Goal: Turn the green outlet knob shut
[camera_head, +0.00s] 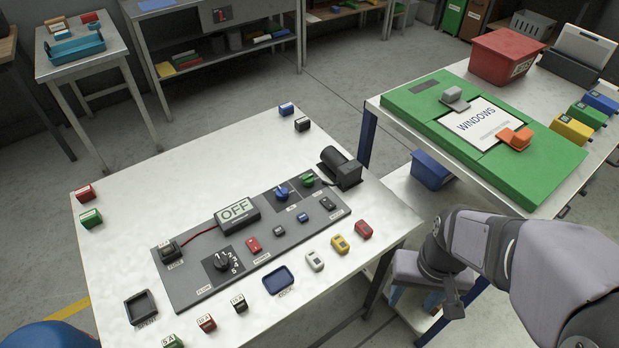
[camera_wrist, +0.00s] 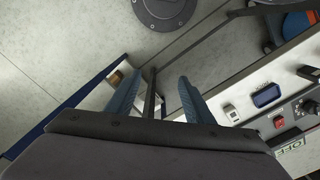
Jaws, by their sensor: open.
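The green outlet knob (camera_head: 308,180) sits at the far right end of the dark grey panel (camera_head: 190,287) on the white table. A blue knob (camera_head: 282,193) is just to its left. A black motor-like block (camera_head: 341,168) stands close on its right. The green knob does not show in the wrist view. My gripper (camera_wrist: 155,80) is open and empty, its two blue fingers spread over the floor beside the table. In the head view my arm hangs right of the table, well apart from the knob; the fingers are not clear there.
The panel also carries a black numbered dial (camera_head: 222,261) and an OFF display (camera_head: 237,211). Small coloured blocks and a blue tray (camera_head: 279,280) line the table's front. A bench with a green WINDOWS board (camera_head: 430,110) stands right, behind my arm. Space above the panel is free.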

